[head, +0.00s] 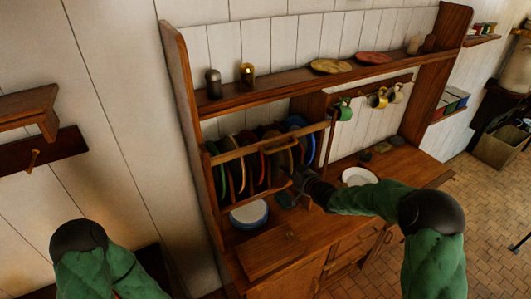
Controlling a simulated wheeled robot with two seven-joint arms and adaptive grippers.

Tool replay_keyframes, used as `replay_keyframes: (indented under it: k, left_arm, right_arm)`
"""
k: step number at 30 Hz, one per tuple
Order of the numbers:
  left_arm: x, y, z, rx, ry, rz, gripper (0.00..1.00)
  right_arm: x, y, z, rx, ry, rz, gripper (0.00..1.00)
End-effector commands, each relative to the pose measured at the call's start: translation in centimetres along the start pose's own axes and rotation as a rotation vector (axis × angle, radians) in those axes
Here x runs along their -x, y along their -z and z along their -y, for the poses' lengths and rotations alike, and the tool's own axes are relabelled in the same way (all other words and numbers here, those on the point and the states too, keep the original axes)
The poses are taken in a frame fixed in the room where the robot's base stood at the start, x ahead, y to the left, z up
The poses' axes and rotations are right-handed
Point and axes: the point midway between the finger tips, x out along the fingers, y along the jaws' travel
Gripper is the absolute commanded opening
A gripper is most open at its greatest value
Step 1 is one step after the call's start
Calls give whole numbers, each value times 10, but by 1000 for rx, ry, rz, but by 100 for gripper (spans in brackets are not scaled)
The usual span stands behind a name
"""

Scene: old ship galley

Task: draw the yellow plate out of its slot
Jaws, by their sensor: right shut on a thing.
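The plate rack (238,153) stands on the left part of the wooden dresser and holds several coloured plates on edge. The yellow plate (283,160) looks dull ochre and stands upright towards the right of the rack. My right gripper (294,178) reaches in from the right to the front of the rack and is shut on the yellow plate at its lower front edge. The fingertips are small and dark here, so the exact grip is hard to see. My left gripper is out of view; only part of my left arm shows at the lower left.
A white plate (359,176) lies on the counter to the right, near my right forearm. Mugs (377,99) hang under the upper shelf (290,82). The rack's neighbouring plates stand close together.

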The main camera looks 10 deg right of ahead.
Motion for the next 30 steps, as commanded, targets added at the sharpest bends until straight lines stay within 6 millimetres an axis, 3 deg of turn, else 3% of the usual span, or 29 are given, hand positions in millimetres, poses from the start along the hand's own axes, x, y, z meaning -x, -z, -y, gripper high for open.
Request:
replay_keyframes:
  k: [30]
  left_arm:
    - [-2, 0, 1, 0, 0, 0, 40]
  right_arm:
    - [58, -9, -1, 3, -1, -5, 0]
